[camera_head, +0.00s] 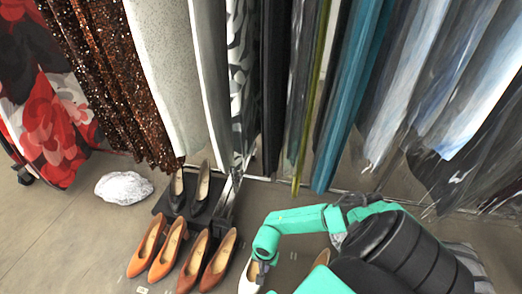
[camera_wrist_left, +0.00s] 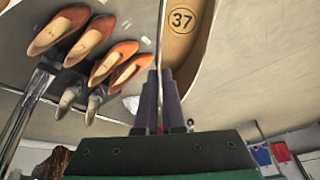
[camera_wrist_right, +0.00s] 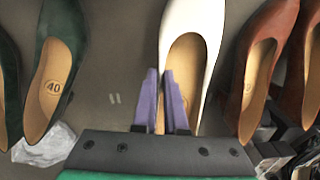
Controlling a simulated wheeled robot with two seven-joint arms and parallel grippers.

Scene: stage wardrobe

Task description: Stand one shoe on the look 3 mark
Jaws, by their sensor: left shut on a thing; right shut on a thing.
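A white shoe (camera_head: 248,277) with a tan insole stands on the floor right of the brown pair; it also shows in the right wrist view (camera_wrist_right: 203,30). In the left wrist view, my left gripper (camera_wrist_left: 160,75) is shut on a shoe with a pale edge and tan insole marked 37 (camera_wrist_left: 181,22); most of this shoe is cut off. My left gripper is outside the head view. Small pale floor marks (camera_head: 293,256) show, but I cannot tell which is look 3.
Orange shoes (camera_head: 147,246) and brown shoes (camera_head: 219,260) stand left of the white shoe. Dark shoes (camera_head: 200,188) sit on a low black stand. Green shoes (camera_wrist_right: 58,60) show in the right wrist view. Hanging garments (camera_head: 165,70) fill the back. A white crumpled thing (camera_head: 123,187) lies left.

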